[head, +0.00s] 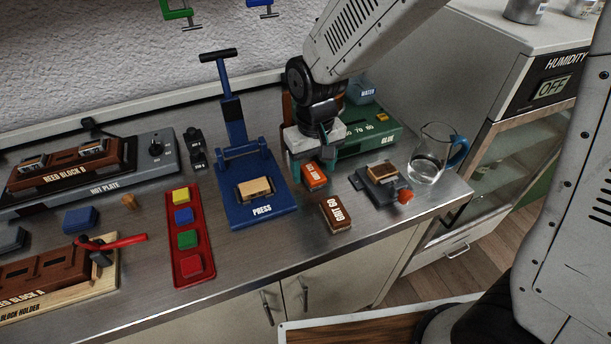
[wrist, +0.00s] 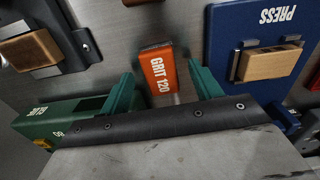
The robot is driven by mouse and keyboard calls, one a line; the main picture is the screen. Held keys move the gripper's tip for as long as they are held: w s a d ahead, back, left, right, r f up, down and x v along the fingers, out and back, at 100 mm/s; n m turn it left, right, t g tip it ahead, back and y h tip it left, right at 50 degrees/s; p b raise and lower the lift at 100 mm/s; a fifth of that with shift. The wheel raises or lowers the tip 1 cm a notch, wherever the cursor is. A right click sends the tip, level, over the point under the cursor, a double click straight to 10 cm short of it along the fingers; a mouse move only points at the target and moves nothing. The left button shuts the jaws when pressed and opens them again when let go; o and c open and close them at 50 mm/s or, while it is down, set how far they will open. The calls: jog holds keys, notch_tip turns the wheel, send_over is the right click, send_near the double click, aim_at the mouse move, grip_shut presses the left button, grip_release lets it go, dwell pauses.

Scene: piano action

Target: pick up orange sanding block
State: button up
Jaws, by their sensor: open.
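The orange sanding block, labelled GRIT 120, lies on the steel bench in the wrist view (wrist: 158,70), just beyond and between the fingertips. It also shows in the head view (head: 315,175), right of the blue press, partly under my gripper. My gripper (wrist: 163,90) has two green fingers, spread open, with nothing held between them. In the head view my gripper (head: 309,172) points down at the block. I cannot tell whether a finger touches the block.
A brown GRIT 60 block (head: 337,214) lies nearer the bench's front edge. The blue press (head: 262,205) stands left. A grey fixture (head: 380,186) with an orange knob and a glass jug (head: 430,155) stand right. A green glue unit (head: 372,135) is behind.

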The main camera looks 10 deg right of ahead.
jog(key=shift+f, duration=0.55)
jog(key=shift+a, duration=0.1)
jog(key=c, duration=1)
jog(key=shift+c, duration=0.2)
